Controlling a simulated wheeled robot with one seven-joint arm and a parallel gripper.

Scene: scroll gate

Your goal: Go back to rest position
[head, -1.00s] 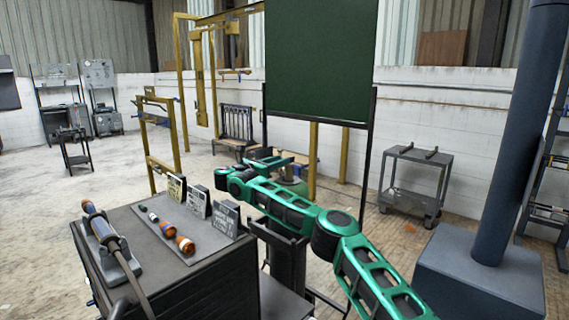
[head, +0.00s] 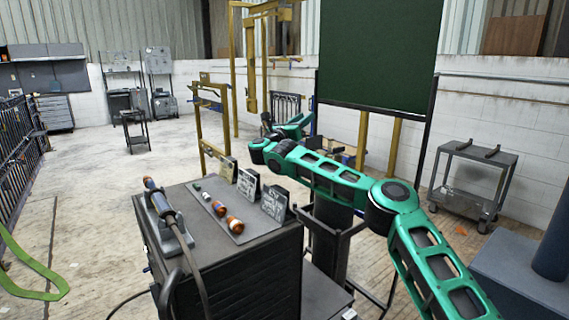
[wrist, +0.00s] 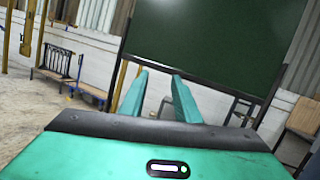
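My green arm stretches from the lower right across the head view. My gripper (head: 296,124) is at its far end, beyond the dark cart (head: 240,262) and small in the picture. In the wrist view my gripper (wrist: 160,84) shows two green fingers standing apart with nothing between them. It points towards the dark green board (wrist: 215,40), which is farther off. The board also shows in the head view (head: 375,55). My gripper touches nothing that I can see.
On the cart are a rod-like device (head: 168,215), several small cylinders on a grey plate (head: 238,238), and upright labelled cards (head: 248,184). A grey trolley (head: 475,180) stands at right. A yellow frame (head: 225,120) stands behind the cart. Open floor (head: 95,180) lies left.

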